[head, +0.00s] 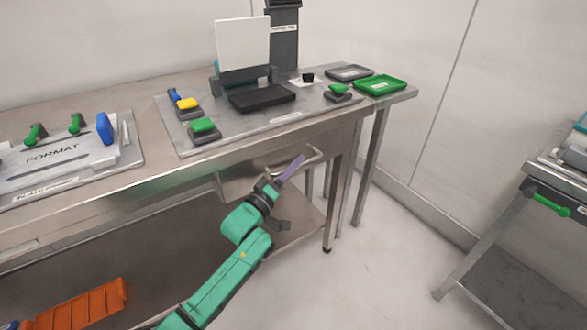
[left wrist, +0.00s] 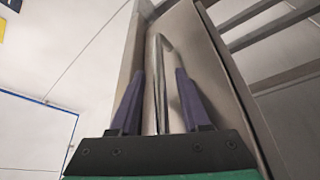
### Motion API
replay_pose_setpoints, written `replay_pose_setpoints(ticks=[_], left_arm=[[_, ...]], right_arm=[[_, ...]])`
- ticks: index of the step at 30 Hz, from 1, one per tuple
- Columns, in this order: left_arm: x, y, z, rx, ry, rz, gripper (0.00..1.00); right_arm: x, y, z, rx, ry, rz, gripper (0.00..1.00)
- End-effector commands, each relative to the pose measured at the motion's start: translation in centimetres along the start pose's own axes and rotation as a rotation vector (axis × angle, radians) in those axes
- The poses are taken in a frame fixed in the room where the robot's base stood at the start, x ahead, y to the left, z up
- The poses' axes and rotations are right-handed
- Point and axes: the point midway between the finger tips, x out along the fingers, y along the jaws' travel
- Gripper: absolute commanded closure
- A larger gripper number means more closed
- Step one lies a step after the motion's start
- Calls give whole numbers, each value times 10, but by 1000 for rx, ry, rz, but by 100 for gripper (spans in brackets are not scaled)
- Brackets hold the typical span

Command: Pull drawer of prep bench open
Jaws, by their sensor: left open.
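The prep bench (head: 345,118) is a steel table with a drawer under its top. The drawer front (head: 236,184) is bare metal and shows below the bench edge, partly hidden by my arm. Its bar handle (head: 316,155) is a bent metal rod; in the left wrist view the handle (left wrist: 161,95) runs between my two purple fingers. My left gripper (head: 292,168) is at the handle in the head view. In the left wrist view my left gripper (left wrist: 160,72) is open, one finger on each side of the bar, not closed on it. My right gripper is not in view.
A white panel device (head: 243,45), a green tray (head: 380,85) and a format plate (head: 60,155) stand on the bench top. An orange ribbed piece (head: 85,305) is at lower left. Another bench (head: 560,185) stands at right, with clear floor (head: 380,250) between.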

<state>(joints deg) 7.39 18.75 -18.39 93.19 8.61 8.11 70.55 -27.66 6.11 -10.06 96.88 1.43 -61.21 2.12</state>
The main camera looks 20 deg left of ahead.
Motion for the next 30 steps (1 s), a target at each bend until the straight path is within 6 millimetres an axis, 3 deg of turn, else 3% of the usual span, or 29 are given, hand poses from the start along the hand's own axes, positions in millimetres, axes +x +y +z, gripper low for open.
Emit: replay_pose_setpoints(ticks=[2,3,6,30], left_arm=[[0,0,0,0,0,0,53],[0,0,0,0,0,-1,60],[-1,0,0,0,0,-1,99],[-1,-1,0,1,-1,-2,100]], right_arm=[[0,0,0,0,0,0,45],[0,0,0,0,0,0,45],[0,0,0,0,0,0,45],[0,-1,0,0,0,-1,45]])
